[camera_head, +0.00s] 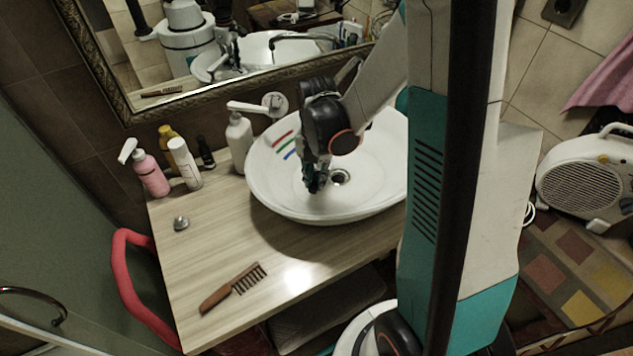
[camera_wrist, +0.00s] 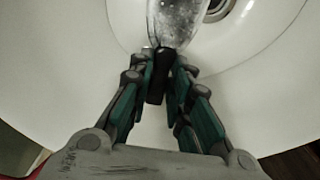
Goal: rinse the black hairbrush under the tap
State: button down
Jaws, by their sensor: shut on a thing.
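My gripper (camera_head: 313,184) points down inside the white vessel basin (camera_head: 262,182), left of the drain (camera_head: 340,177). In the wrist view my gripper (camera_wrist: 163,68) is shut on the dark handle of the black hairbrush (camera_wrist: 157,85). A grey, speckled, glossy rounded shape (camera_wrist: 175,22) lies beyond the handle; I cannot tell whether it is the brush head or water. In the head view my gripper and arm hide most of the brush. The tap's round wall mount (camera_head: 275,103) shows behind the basin; its spout is hidden there, but the mirror reflects a spout.
A white pump bottle (camera_head: 239,140) stands close to the basin's left rim. A pink pump bottle (camera_head: 151,174), a white bottle (camera_head: 185,163) and a dark bottle (camera_head: 206,152) stand farther left. A brown comb (camera_head: 233,288) lies on the wooden counter (camera_head: 205,250), whose front left is mostly clear.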

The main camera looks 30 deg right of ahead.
jog(key=shift+w+d+f+b, duration=0.2)
jog(key=shift+w+d, duration=0.25)
jog(key=shift+w, duration=0.5)
jog(key=shift+w+d+f+b, duration=0.25)
jog(key=shift+w+d, duration=0.25)
jog(key=shift+w, duration=0.45)
jog(key=shift+w+d+f+b, duration=0.2)
jog(key=shift+w+d, duration=0.25)
jog(key=shift+w, duration=0.5)
jog(key=shift+d, duration=0.15)
jog(key=shift+s+d, duration=0.25)
jog(key=shift+d, duration=0.15)
jog(key=shift+a, duration=0.15)
jog(key=shift+w+a, duration=0.25)
jog(key=shift+a, duration=0.15)
jog(key=shift+d, duration=0.15)
jog(key=shift+s+d+b, duration=0.25)
jog(key=shift+d+b, duration=0.1)
jog(key=shift+d, duration=0.05)
